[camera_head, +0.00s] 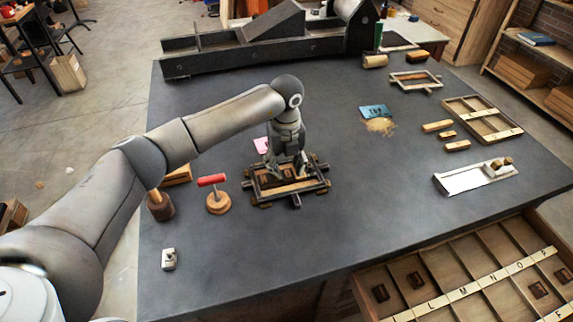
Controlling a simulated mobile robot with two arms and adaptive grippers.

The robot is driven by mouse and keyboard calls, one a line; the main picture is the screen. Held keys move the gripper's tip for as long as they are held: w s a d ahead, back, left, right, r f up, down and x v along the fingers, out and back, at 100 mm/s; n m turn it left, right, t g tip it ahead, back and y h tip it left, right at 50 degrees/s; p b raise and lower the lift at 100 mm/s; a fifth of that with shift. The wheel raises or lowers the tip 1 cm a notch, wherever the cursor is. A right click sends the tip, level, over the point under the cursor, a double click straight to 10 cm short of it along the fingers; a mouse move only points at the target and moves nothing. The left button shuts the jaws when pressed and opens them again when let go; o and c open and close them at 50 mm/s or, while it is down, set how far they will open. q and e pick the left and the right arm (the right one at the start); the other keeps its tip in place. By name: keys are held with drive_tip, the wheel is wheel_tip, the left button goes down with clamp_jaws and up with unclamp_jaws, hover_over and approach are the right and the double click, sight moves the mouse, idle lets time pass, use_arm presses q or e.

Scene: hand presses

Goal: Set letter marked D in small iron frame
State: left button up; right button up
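A small dark iron frame (296,200) with wooden pieces inside it and bars sticking out from its sides lies on the grey table, left of centre. My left gripper (286,172) points down from above and its fingertips are at or just over the inside of this frame. The fingers are dark against the frame, so I cannot tell whether they are open or hold a letter. No letter marked D can be read in this view. My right gripper is not in view.
A red-handled round tool (217,200), a dark pot (161,207) and a small metal block (169,259) stand left. A second frame (415,80), a divided tray (480,118) and a metal plate (472,178) lie right. A lettered type drawer (465,285) is front right. The table's front middle is clear.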

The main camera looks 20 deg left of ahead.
sight(286, 171)
use_arm(q)
wheel_tip(286, 171, up, 13)
drive_tip(key=b, duration=0.3)
drive_tip(key=shift+w+f, duration=0.1)
